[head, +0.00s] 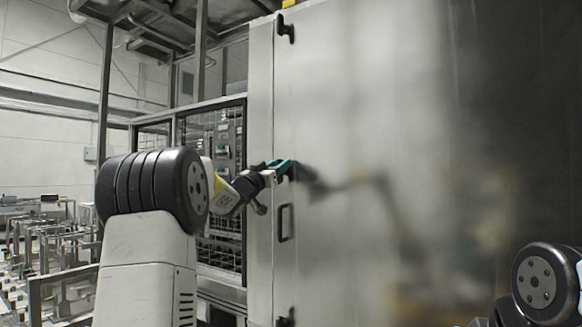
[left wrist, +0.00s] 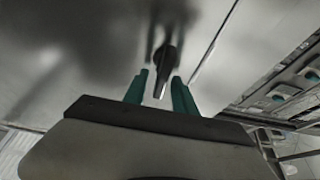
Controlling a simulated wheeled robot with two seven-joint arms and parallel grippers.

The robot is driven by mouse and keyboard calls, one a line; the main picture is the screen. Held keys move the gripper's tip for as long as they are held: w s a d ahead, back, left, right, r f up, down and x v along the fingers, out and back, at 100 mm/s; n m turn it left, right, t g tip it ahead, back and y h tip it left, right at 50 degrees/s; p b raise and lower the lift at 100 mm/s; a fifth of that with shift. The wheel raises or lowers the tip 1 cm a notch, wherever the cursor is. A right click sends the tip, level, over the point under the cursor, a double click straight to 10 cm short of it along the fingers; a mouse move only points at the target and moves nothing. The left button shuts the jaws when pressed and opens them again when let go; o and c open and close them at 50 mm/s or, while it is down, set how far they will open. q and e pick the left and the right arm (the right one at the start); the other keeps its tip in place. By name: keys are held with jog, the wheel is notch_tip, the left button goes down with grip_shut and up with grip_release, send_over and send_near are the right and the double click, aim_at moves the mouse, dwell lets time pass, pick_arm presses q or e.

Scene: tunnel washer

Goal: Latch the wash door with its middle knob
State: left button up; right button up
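The wash door (head: 370,130) is a tall, shiny steel panel and looks flush with its frame. The middle knob (left wrist: 165,56) is dark with a lighter flat tip, and shows in the left wrist view at the ends of my fingers. In the head view my gripper hides it. My left gripper (head: 283,168) is at the door's left edge, above the recessed handle (head: 286,222). In the left wrist view its teal fingers (left wrist: 160,80) stand apart, one on each side of the knob's tip, with gaps visible. Whether they touch it is unclear. My right gripper is out of view.
A similar upper knob (head: 286,28) and a partly cut-off lower knob (head: 286,318) sit on the same door edge. A mesh-fronted cabinet (head: 212,180) stands left of the door. Metal frames (head: 50,235) fill the far left floor.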

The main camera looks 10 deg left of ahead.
pick_arm(q)
grip_shut()
jog(key=shift+d+m, duration=0.1)
jog(key=shift+m, duration=0.3)
jog(key=m+h, duration=0.1)
jog(key=m, duration=0.1)
jog(key=m+g+h, duration=0.1)
jog(key=m, duration=0.2)
jog(key=shift+s+d+h, duration=0.1)
jog(key=shift+d+h, duration=0.1)
jog(key=shift+h, duration=0.2)
jog(key=m+g+h, duration=0.1)
jog(key=m, duration=0.3)
jog(key=m+g, duration=0.2)
jog(key=m, duration=0.2)
jog(key=d+f+m+g+h, duration=0.1)
jog(key=m+g, duration=0.1)
jog(key=m, duration=0.1)
jog(key=shift+s+m+h, duration=0.2)
jog(key=shift+m+h, duration=0.1)
jog(key=shift+m, duration=0.1)
jog(key=m+g, duration=0.1)
jog(key=m, duration=0.3)
jog(key=shift+d+f+m+g+y, duration=0.1)
jog(key=shift+f+m+g+y, duration=0.3)
jog(key=shift+f, duration=0.1)
